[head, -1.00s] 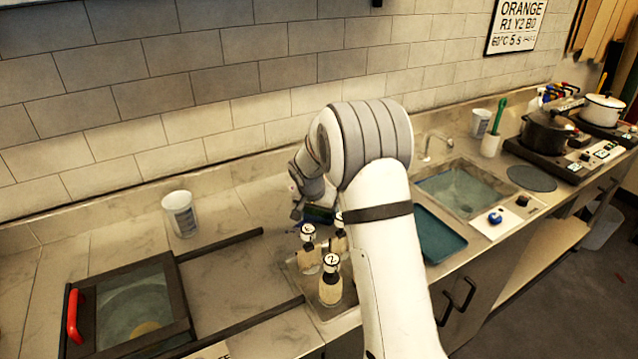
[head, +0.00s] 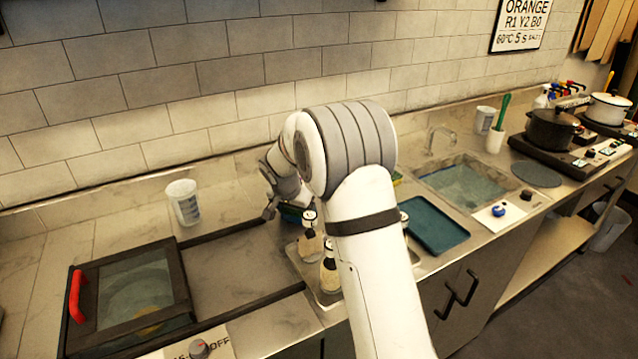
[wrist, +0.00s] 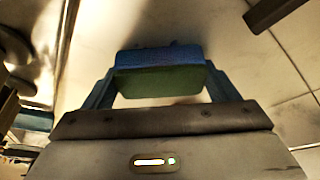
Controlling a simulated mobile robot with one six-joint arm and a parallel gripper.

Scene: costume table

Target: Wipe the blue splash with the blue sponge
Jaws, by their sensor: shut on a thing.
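My gripper (wrist: 160,82) is shut on the blue sponge (wrist: 160,57), which sits between its two fingers. The sponge has a blue upper part and a green face toward the wrist camera. In the head view my gripper (head: 284,211) is low over the counter at the back, behind the bottles, with a bit of the sponge showing under it. A few small dark marks show at the sponge's far edge in the wrist view; I cannot tell whether they are the blue splash. The splash is otherwise hidden in the head view. Whether the sponge touches the counter is unclear.
Bottles (head: 311,245) stand in a metal tray just in front of my gripper, partly hidden by my arm. A white cup (head: 183,203) stands to the left. Dark rails and a framed glass lid (head: 135,290) lie front left. A teal tray (head: 437,225) and sink (head: 465,187) are right.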

